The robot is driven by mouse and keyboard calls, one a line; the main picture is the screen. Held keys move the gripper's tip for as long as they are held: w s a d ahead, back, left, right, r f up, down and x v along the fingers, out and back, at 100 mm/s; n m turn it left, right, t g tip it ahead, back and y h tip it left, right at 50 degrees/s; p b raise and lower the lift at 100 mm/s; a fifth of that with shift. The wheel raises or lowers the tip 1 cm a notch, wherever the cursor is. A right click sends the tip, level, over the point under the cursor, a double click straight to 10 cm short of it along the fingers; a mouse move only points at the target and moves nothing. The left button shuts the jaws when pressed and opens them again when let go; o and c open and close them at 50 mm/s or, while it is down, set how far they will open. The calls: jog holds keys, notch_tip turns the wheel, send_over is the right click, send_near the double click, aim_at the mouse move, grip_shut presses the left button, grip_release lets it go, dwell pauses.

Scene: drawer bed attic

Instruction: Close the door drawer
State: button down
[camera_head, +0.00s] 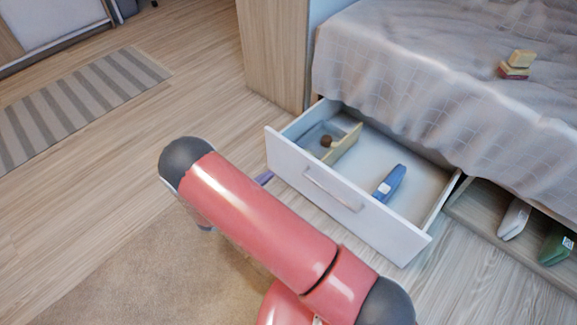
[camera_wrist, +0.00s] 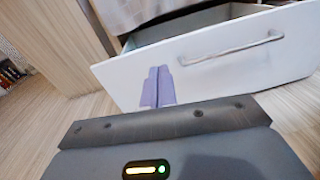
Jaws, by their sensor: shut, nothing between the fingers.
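The drawer (camera_head: 345,199) under the bed is pulled well out. It has a white front with a metal bar handle (camera_head: 333,191), and inside lie a blue item (camera_head: 390,183) and a yellowish divider-like piece (camera_head: 343,144). In the wrist view the drawer front (camera_wrist: 220,65) and handle (camera_wrist: 232,49) face me. My gripper (camera_wrist: 158,72) is shut and empty, its purple fingertips in front of the left part of the drawer front, left of the handle. I cannot tell if they touch it. In the head view my arm hides most of my gripper; a purple bit (camera_head: 264,177) shows.
The bed (camera_head: 430,60) with a draped blanket stands above the drawer; small blocks (camera_head: 516,65) lie on it. An open compartment (camera_head: 490,212) with a white and a green item is to the right. A wooden panel (camera_head: 272,55) stands left. Floor at left is clear, with rugs.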

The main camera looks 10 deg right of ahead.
aim_at(298, 153)
jog(key=shift+n+t+y, duration=0.3)
jog(key=shift+n+t, duration=0.4)
jog(key=shift+n, duration=0.1)
jog(key=x, duration=0.4)
jog(key=f+x, duration=0.1)
jog(key=x, duration=0.3)
jog(key=f+x, duration=0.1)
jog(key=x, duration=0.3)
jog(key=shift+w+d+f, duration=0.1)
jog(key=shift+w+f, duration=0.1)
jog(key=shift+w, duration=0.2)
